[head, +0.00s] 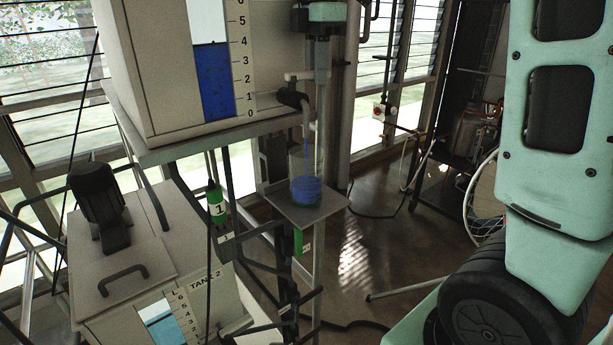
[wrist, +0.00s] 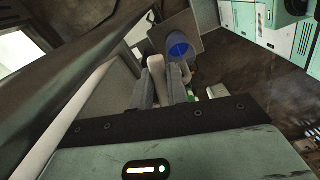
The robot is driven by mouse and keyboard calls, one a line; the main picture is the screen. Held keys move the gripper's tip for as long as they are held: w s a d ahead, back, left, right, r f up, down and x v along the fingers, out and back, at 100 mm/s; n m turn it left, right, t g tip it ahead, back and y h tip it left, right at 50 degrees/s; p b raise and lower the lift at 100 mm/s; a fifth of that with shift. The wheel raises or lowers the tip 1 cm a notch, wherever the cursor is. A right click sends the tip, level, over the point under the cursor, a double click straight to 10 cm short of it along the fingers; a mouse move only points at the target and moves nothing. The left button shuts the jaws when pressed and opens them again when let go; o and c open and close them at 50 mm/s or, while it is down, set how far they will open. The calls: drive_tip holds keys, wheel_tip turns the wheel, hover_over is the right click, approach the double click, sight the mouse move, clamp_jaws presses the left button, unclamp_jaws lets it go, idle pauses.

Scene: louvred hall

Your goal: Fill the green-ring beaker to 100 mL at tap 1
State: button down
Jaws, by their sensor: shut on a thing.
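A clear beaker (head: 305,165) stands upright on a small square shelf (head: 277,203) under the spout (head: 293,98) of the tank with the blue gauge. A thin blue stream falls from the spout into it, and blue liquid fills roughly its lower half. I cannot make out a green ring or volume marks. The beaker's blue liquid also shows in the wrist view (wrist: 179,47). My gripper (wrist: 160,70) is shut on a pale tap lever (wrist: 156,63), above and beside the beaker. The lever also shows above the spout in the head view (head: 298,76).
The upper tank (head: 165,115) reads about 4 on its gauge. A second tank, labelled TANK 2 (head: 205,281), stands below left. Pipes surround the shelf; the floor (head: 375,255) to the right is mostly open.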

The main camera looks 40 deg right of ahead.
drive_tip(key=w+n+p, duration=0.1)
drive_tip(key=n, duration=0.1)
drive_tip(key=shift+w+r+n, duration=0.1)
drive_tip(key=shift+w+n, duration=0.05)
drive_tip(key=shift+n, duration=0.25)
drive_tip(key=c, duration=1.3)
unclamp_jaws()
drive_tip(key=shift+a, duration=0.1)
wheel_tip(320, 180, up, 7)
drive_tip(key=shift+f+p, duration=0.1)
drive_tip(key=shift+p, duration=0.75)
